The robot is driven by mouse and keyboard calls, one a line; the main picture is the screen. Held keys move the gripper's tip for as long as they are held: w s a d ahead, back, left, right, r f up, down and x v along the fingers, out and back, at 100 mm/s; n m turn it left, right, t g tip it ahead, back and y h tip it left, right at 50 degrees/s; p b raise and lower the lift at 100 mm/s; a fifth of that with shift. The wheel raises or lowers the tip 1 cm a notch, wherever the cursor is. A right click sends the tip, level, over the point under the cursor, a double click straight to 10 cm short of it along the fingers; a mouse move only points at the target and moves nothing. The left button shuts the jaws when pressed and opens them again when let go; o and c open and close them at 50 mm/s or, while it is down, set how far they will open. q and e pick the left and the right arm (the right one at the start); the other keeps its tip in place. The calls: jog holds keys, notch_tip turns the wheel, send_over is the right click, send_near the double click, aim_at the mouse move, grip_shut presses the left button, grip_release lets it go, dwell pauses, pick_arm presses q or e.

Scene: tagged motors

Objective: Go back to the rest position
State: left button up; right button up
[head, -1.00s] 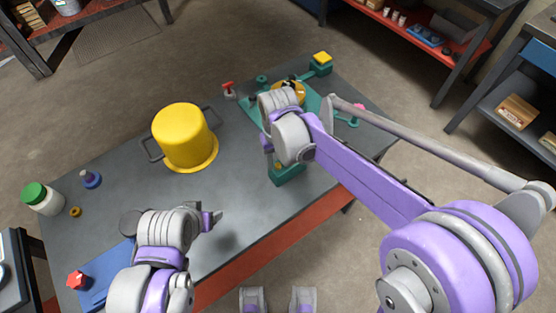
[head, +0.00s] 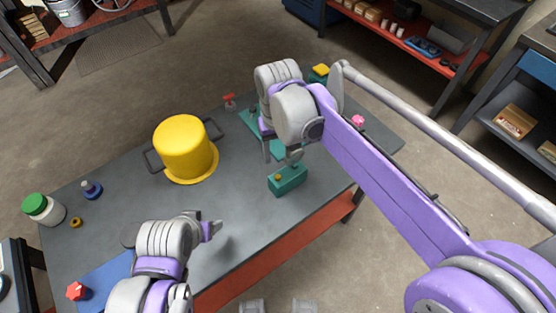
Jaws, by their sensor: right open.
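My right gripper (head: 280,153) is open, with two grey fingers pointing down over the right part of the grey table (head: 240,190). Nothing shows between its fingers. It hangs just above and behind a teal block (head: 288,181); I cannot tell the exact height. Its arm hides much of the teal fixture (head: 252,122) behind it. My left gripper (head: 212,228) is over the front left part of the table, its fingers pointing right. I see no object at it, and its finger gap is not clear.
A yellow flanged cylinder (head: 185,146) stands mid-table, with dark handles beside it. A green-capped jar (head: 42,208), a blue bottle (head: 92,189) and a brass ring (head: 76,222) are at left. A red knob (head: 76,291) lies on a blue mat (head: 107,274). A pink knob (head: 358,121) is at right.

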jog(key=shift+r, duration=0.5)
jog(key=s+d+f+m+t, duration=0.1)
jog(key=s+d+f, duration=0.3)
jog(key=s+d, duration=0.4)
jog(key=s+d+f+m+t, duration=0.2)
jog(key=s+d+f+t, duration=0.2)
jog(key=s+d, duration=0.3)
jog(key=d, duration=0.2)
jog(key=shift+s+d+f, duration=0.15)
jog(key=shift+s+d, duration=0.2)
jog(key=shift+s, duration=0.05)
